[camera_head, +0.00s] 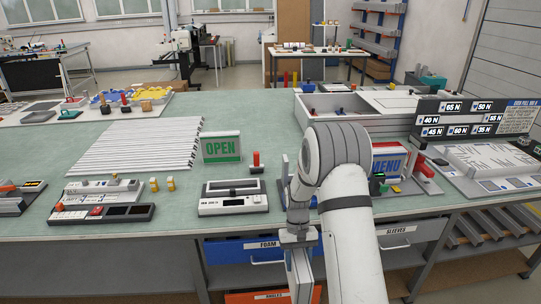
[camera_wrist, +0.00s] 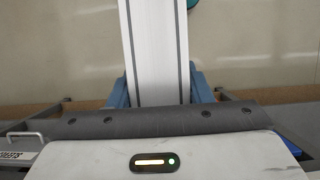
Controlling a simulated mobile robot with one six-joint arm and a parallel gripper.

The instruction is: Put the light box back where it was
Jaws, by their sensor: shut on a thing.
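My gripper (camera_head: 300,240) is low at the front edge of the workbench, in front of the drawers and partly hidden by my arm. In the wrist view my gripper (camera_wrist: 160,92) is shut on a narrow white light box (camera_wrist: 154,40) with dark grey stripes along its sides. Only its edge shows, so I cannot read its face. In the head view the held light box (camera_head: 301,268) hangs below the bench top. A green-lettered OPEN light box (camera_head: 222,147) stands on the bench. A MENU light box (camera_head: 388,160) stands to the right, partly behind my arm.
The green workbench (camera_head: 240,110) holds a stack of white strips (camera_head: 135,145), a grey tester (camera_head: 233,198) and a white divided tray (camera_head: 365,106). A board with force numbers (camera_head: 470,120) stands at right. A blue FOAM drawer (camera_head: 250,248) is under the front edge.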

